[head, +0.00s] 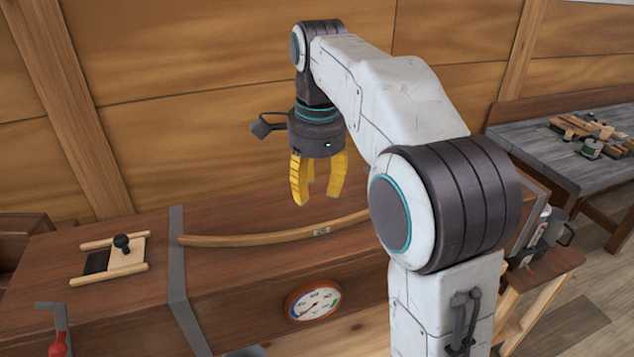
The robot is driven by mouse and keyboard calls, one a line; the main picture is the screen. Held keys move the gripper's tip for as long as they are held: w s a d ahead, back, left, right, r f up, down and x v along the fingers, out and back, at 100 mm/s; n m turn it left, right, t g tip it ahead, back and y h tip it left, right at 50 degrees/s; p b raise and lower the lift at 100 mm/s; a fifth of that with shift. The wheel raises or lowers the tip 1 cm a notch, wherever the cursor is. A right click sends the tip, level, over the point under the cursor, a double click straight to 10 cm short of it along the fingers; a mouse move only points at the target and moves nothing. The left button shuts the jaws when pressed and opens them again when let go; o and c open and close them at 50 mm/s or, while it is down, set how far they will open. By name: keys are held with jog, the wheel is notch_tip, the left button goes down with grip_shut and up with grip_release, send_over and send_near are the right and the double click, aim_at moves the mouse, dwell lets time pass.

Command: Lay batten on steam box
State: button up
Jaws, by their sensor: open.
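A long, slightly curved wooden batten (265,238) lies along the top of the brown wooden steam box (235,283). Its left end is by a grey metal band, and its right end is hidden behind my arm. A small pale mark shows on the batten near its middle right. My gripper (318,196) points down with its yellow fingers apart. It is open and empty, above the batten and apart from it.
A sliding hatch (110,258) with a black knob sits on the box's left top. A round dial (313,301) is on the front, and a red-handled lever (57,343) is at lower left. A grey workbench (560,160) with clutter and a side shelf with a metal jug (553,228) stand at right.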

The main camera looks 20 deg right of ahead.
jog(key=s+f+n+t, duration=0.1)
jog(key=s+f+n, duration=0.4)
jog(key=s+n, duration=0.4)
jog(key=s+f+n+t, duration=0.2)
jog(key=s+f+n, duration=0.3)
jog(key=s+n, duration=0.4)
jog(key=s, duration=0.3)
jog(key=shift+f, duration=0.3)
dwell(0.4)
